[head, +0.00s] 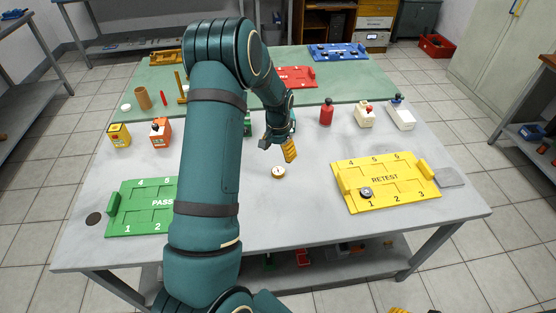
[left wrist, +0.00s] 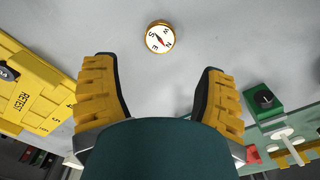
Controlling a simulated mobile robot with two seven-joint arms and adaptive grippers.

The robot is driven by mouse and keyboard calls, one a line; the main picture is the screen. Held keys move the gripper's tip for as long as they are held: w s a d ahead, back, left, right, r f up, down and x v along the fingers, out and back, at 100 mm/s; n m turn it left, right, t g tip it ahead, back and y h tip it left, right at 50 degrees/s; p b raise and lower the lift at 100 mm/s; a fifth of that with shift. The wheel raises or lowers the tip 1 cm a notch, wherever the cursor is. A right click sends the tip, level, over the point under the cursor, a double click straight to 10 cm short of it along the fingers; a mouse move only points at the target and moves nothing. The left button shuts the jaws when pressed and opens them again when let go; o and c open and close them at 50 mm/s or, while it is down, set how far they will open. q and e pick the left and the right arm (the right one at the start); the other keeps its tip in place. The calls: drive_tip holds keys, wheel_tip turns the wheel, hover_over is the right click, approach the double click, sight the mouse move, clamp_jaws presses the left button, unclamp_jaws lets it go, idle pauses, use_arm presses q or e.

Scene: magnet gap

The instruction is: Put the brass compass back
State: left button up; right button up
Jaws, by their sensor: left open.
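The brass compass (head: 278,172) lies flat on the grey table between the green PASS tray (head: 122,222) and the yellow RETEST tray (head: 410,198). In the left wrist view the compass (left wrist: 160,38) shows a white dial with a red needle. My left gripper (head: 288,150) is above the table just behind the compass, its yellow fingers pointing down. In the left wrist view my left gripper (left wrist: 160,78) is open and empty, and the compass is beyond the fingertips, apart from them. A yellow sliver at the head view's bottom edge may be my right gripper (head: 400,310); its jaws cannot be seen.
A dark round device (head: 366,193) sits in RETEST slot 1. My left arm hides part of the PASS tray. A red tray (head: 297,77) and blue tray (head: 338,51) lie farther back.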

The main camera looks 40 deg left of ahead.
use_arm(q)
drive_tip(key=shift+r, duration=1.45)
